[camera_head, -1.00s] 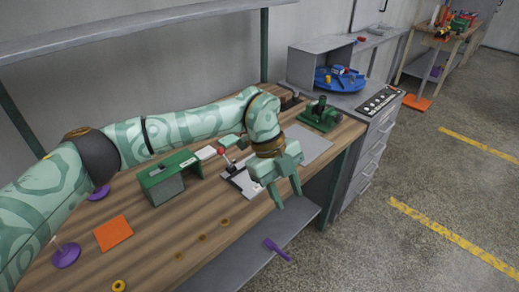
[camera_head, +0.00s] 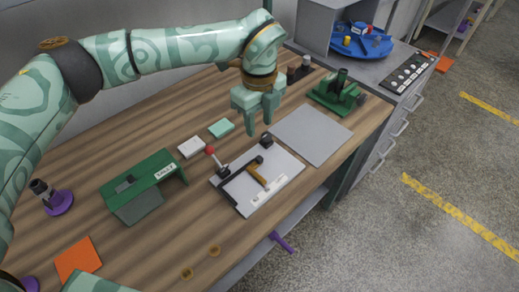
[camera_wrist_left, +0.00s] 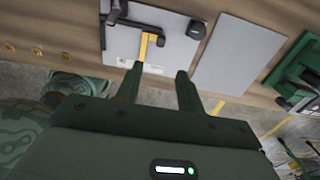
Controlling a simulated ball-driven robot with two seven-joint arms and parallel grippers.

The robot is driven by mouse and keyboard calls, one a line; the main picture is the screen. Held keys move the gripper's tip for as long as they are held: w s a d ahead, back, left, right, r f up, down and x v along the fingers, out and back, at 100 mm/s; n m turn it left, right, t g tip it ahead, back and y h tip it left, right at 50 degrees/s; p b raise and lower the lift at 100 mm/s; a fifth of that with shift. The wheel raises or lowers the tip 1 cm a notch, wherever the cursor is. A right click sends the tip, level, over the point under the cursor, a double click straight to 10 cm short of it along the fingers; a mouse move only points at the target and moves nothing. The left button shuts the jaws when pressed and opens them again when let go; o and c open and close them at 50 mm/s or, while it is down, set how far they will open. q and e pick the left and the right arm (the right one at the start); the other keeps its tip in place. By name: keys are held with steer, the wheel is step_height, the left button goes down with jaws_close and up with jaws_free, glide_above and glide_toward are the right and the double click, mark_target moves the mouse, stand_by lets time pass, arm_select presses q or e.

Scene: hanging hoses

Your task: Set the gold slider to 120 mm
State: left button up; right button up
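The gold slider (camera_head: 257,174) is a small gold bar lying across the pale scale plate (camera_head: 288,164) on the bench; its scale reading is too small to make out. A dark rail edges the plate, and a red-knobbed lever (camera_head: 211,152) stands at its left end. My left gripper (camera_head: 259,128) is open and empty, above the far side of the plate, apart from the slider. In the left wrist view the slider (camera_wrist_left: 143,48) shows just beyond the left fingertip of the open gripper (camera_wrist_left: 158,70). My right gripper is not in view.
A green box-shaped stand (camera_head: 145,188) is to the left. White (camera_head: 192,147) and green (camera_head: 221,128) blocks lie behind the plate. A grey sheet (camera_head: 311,135) and a green fixture (camera_head: 335,95) are to the right. An orange square (camera_head: 77,260) lies at front left.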

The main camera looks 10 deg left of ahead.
mark_target(259, 158)
arm_select(q)
step_height(259, 158, down, 12)
steer(key=b, duration=0.2)
steer(key=shift+w+r+b, duration=0.1)
steer(key=shift+b, duration=0.25)
steer(key=shift+f, duration=0.4)
